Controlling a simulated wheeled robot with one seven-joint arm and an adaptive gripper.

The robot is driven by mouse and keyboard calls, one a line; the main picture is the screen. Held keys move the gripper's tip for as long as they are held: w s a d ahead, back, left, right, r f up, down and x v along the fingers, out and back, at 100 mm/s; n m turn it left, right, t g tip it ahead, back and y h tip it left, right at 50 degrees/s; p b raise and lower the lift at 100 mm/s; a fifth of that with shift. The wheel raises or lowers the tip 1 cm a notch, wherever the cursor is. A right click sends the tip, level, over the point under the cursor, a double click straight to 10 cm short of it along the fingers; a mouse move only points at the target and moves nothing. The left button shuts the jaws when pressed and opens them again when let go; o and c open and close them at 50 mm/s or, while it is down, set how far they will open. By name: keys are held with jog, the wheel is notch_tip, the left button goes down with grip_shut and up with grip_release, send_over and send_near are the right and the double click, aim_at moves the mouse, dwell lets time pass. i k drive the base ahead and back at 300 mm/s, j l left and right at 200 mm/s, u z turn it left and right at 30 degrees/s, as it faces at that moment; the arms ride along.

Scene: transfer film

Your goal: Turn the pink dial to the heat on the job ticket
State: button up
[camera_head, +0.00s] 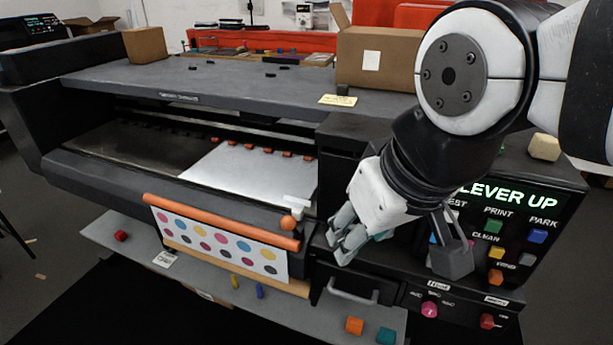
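The pink dial (430,309) sits on the low front panel of the large black printer, under a small white label. Small marks around it are too small to read. My gripper (400,254) hangs above and slightly left of the dial, in front of the button panel, pointing down. Its two fingers are spread wide apart with nothing visible between them, and it does not touch the dial. A yellow note (338,99) with dark writing lies on the printer top; it may be the job ticket, but its words are unreadable.
A red dial (487,321) is right of the pink one. A drawer handle (352,291) projects at left. Coloured buttons and a display (508,195) reading "LEVER UP" are partly behind my gripper. An orange block (354,326) and a teal block (386,336) lie on the front shelf.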

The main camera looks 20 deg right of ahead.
aim_at(429, 308)
jog(key=i+l+z, duration=0.1)
jog(key=l+z, duration=0.4)
jog(key=l, duration=0.2)
jog(key=k+j+z, duration=0.1)
jog(key=j+z, duration=0.15)
jog(key=k+j+z, duration=0.2)
jog(key=j, duration=0.2)
jog(key=i, duration=0.1)
